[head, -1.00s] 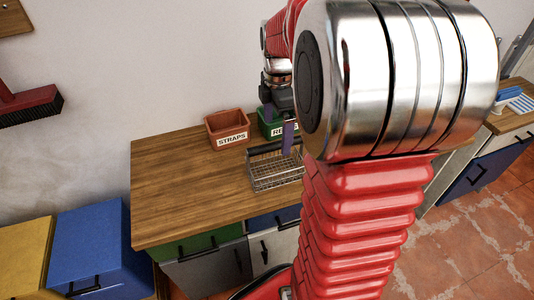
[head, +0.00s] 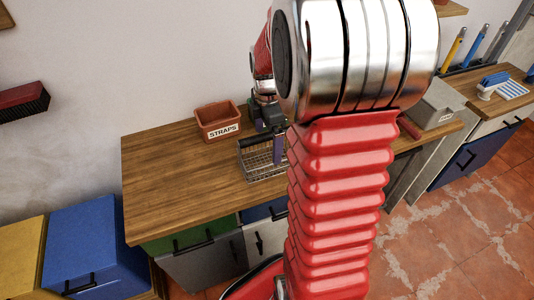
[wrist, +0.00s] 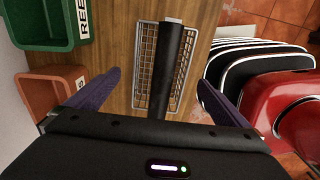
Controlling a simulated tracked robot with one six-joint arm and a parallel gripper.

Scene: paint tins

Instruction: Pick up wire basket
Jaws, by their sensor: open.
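The wire basket (head: 258,165) stands on the wooden bench, partly hidden behind my arm in the head view. In the wrist view the wire basket (wrist: 146,66) lies ahead of my gripper, with its thick black handle (wrist: 174,62) running along its middle. My gripper (wrist: 160,88) is open, its two purple fingers spread wide on either side of the handle's near end. In the head view my gripper (head: 277,146) is just above the basket. I cannot tell how high the fingers are over the handle, and nothing is held between them.
An orange bin labelled STRAPS (head: 217,120) stands behind the basket; a green bin (wrist: 42,22) is beside it in the wrist view. The wooden bench top (head: 165,180) is clear to the left. A grey box (head: 434,105) stands to the right of my arm.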

